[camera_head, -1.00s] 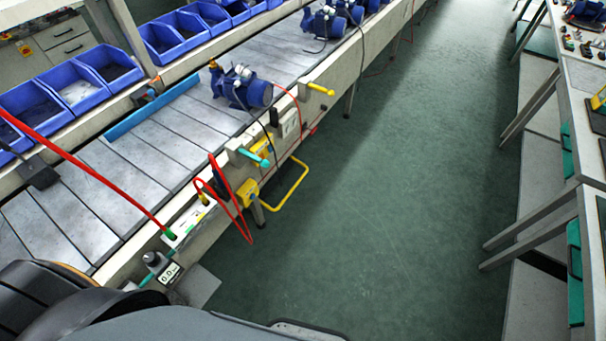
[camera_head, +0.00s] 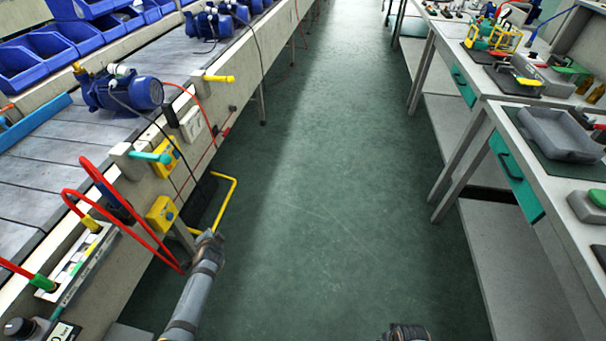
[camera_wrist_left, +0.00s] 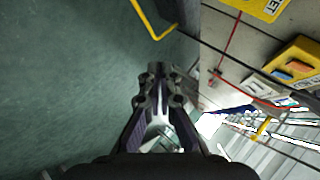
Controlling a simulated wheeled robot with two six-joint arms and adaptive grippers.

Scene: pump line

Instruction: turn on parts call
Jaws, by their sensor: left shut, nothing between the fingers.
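I cannot read which control is the parts call. On the line's side are an upper yellow control box (camera_head: 171,163) partly behind a teal handle (camera_head: 150,157), and a lower yellow box (camera_head: 160,214) with a green spot. In the left wrist view, a yellow box (camera_wrist_left: 305,60) with blue and orange controls shows at the right, beside a yellow panel (camera_wrist_left: 262,6) with cut-off lettering. My left gripper (camera_head: 209,238), also in the left wrist view (camera_wrist_left: 160,72), is shut and empty, apart from the boxes. A dark part of my right arm shows at the bottom edge; its fingers are not visible.
A bent yellow bar (camera_head: 227,202) sticks out low by the line. Red hoses (camera_head: 130,228) loop from its side. A yellow handle (camera_head: 218,78) and blue pump (camera_head: 122,92) are farther along. The green aisle floor (camera_head: 310,170) is clear; workbenches (camera_head: 545,170) stand right.

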